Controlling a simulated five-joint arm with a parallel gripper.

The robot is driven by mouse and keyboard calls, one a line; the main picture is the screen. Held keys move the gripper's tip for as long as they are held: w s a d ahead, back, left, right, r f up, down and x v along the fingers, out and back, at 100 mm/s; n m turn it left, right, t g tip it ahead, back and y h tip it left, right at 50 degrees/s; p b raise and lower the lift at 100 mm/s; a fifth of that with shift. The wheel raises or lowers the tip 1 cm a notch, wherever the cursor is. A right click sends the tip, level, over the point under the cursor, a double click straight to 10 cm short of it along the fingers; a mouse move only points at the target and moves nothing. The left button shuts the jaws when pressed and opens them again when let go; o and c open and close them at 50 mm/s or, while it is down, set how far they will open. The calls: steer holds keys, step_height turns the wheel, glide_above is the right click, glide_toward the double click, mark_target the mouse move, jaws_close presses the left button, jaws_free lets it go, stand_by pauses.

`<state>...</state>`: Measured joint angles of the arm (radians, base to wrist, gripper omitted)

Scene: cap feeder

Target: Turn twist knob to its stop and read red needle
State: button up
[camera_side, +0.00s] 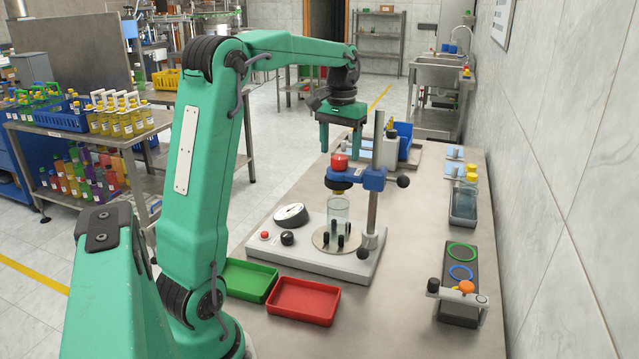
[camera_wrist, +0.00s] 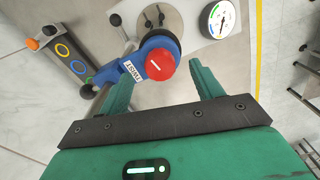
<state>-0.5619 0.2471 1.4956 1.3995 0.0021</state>
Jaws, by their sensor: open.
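The red twist knob (camera_side: 339,163) sits on top of the blue head of the test stand. In the wrist view the red knob (camera_wrist: 161,65) has a white line on its top, and a label reading TWIST is on the blue arm beside it. My green gripper (camera_side: 340,148) hangs over the knob, fingers down and open. In the wrist view the fingers of my gripper (camera_wrist: 164,80) are apart, one on each side of the knob, with nothing gripped. The round white gauge (camera_side: 291,215) lies on the stand's base; it also shows in the wrist view (camera_wrist: 219,18), its needle too small to read.
A clear bottle (camera_side: 339,211) stands below the head among black pegs. The stand's post (camera_side: 376,180) rises right of the knob. A green tray (camera_side: 248,281) and a red tray (camera_side: 303,301) lie in front. A ring fixture (camera_side: 460,285) stands at right; bare bench lies between.

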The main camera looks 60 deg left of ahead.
mark_target(341, 159)
steer(key=shift+r, duration=2.1)
steer(key=shift+s+d+r, duration=0.1)
steer(key=shift+d, duration=0.4)
steer(key=s+d+f+m+t, duration=0.2)
steer(key=s+d, duration=0.5)
steer(key=d, duration=0.4)
steer(key=s+d+f+m+t, duration=0.3)
steer(key=s+d, duration=0.5)
steer(key=d, duration=0.4)
step_height(341, 159, down, 3)
steer(key=shift+s+r+m+t, duration=0.15)
steer(key=shift+s+m+t, duration=0.15)
steer(key=shift+m, duration=0.4)
